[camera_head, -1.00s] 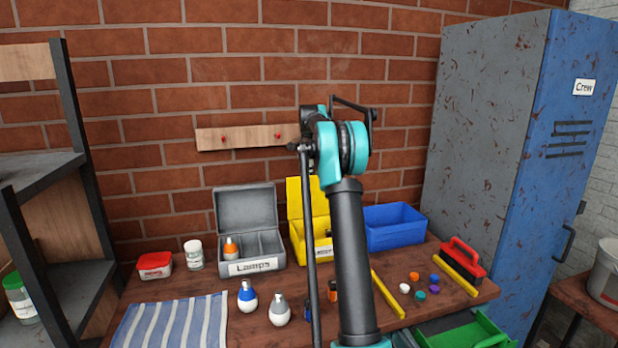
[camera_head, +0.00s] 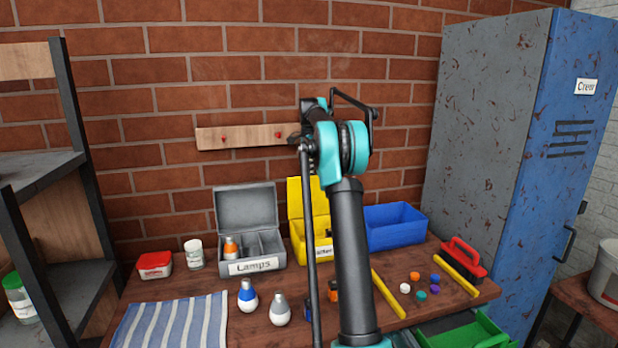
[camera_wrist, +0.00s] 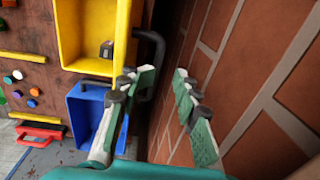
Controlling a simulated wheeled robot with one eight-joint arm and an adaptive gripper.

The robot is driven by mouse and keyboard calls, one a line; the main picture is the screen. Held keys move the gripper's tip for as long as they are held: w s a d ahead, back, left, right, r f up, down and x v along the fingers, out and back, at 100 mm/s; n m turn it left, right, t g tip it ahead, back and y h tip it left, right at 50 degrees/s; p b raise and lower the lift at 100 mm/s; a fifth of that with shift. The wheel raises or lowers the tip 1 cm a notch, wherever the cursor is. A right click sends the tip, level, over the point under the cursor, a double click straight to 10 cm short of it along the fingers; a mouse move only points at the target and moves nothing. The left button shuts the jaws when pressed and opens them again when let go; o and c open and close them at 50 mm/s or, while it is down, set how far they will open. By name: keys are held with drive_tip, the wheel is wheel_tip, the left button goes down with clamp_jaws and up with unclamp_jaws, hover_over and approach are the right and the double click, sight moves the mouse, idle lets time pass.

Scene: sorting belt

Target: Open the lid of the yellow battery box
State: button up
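The yellow battery box (camera_head: 298,243) stands at the middle back of the bench, partly hidden by my arm. Its lid (camera_head: 294,198) stands upright at the back, so the box is open. In the wrist view the yellow box (camera_wrist: 76,40) shows from above with a dark item inside, and the lid (camera_wrist: 123,35) is seen nearly edge-on. My gripper (camera_wrist: 166,73) is open and empty, with its fingers apart between the lid and the brick wall. The left finger overlaps the lid's edge in the picture; I cannot tell whether they touch. The head view does not clearly show my fingers.
A grey lamps box (camera_head: 224,266) stands left of the yellow box, and a blue bin (camera_head: 396,238) right of it. Bulbs, a striped cloth (camera_head: 172,322), small caps and a red-handled brush (camera_head: 462,255) lie around. The brick wall (camera_wrist: 262,70) is close beside my gripper.

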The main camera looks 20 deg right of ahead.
wheel_tip(320, 180, up, 10)
drive_tip(key=shift+s+f, duration=0.15)
drive_tip(key=shift+s, duration=0.3)
